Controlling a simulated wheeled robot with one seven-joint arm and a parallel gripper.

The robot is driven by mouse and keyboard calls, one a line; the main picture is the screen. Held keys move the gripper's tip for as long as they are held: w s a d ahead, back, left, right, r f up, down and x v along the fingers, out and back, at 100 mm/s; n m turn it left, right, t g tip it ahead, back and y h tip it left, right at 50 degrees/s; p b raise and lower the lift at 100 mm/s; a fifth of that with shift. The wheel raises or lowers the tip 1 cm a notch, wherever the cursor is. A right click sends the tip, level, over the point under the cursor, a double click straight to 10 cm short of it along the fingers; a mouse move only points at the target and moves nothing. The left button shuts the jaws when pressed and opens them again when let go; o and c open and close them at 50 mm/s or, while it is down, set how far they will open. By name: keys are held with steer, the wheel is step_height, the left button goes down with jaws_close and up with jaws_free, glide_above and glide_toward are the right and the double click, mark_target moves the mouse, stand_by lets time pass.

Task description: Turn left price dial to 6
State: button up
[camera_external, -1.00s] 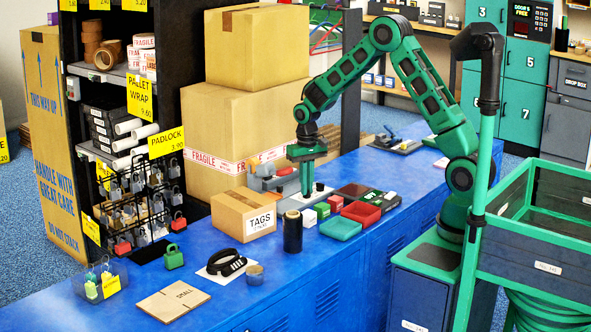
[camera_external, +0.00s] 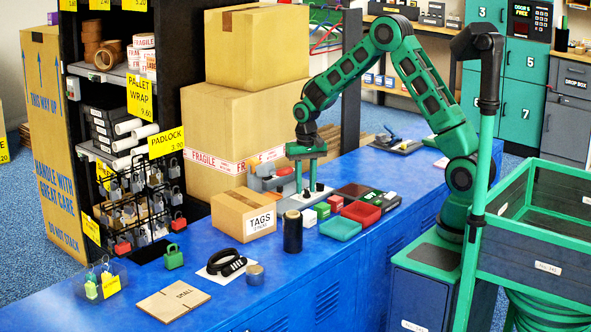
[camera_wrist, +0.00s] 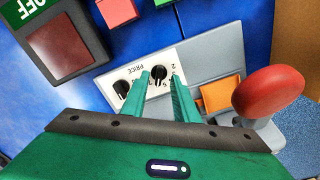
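The grey price device (camera_wrist: 215,60) carries a white PRICE plate (camera_wrist: 136,70), upside down in the wrist view. Two black dials show on it: one knob (camera_wrist: 122,88) at the left of the picture and one knob (camera_wrist: 158,74) at the right, which is the left dial when the lettering is read upright. My gripper (camera_wrist: 161,76) is open, with its two green fingers on either side of this second knob. I cannot tell whether they touch it. In the external view my gripper (camera_external: 306,188) points down over the counter; the dials are too small to make out there.
A TAGS carton (camera_external: 243,213), a black roll (camera_external: 292,231), a teal tray (camera_external: 341,228) and a red tray (camera_external: 361,212) are nearby on the blue counter (camera_external: 330,260).

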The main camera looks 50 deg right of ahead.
mark_target(306, 189)
steer(key=shift+s, duration=0.15)
step_height(306, 189, up, 11)
steer(key=shift+f, duration=0.2)
stand_by(0.4)
stand_by(0.3)
steer(key=s+d+r, duration=0.5)
steer(key=s+d, duration=0.2)
steer(key=s, duration=0.3)
steer(key=s+d+r, duration=0.5)
steer(key=s+d, duration=0.2)
steer(key=s, duration=0.4)
steer(key=s+d+f, duration=0.1)
steer(key=s+f, duration=0.1)
steer(key=s, duration=1.8)
steer(key=shift+d, duration=0.15)
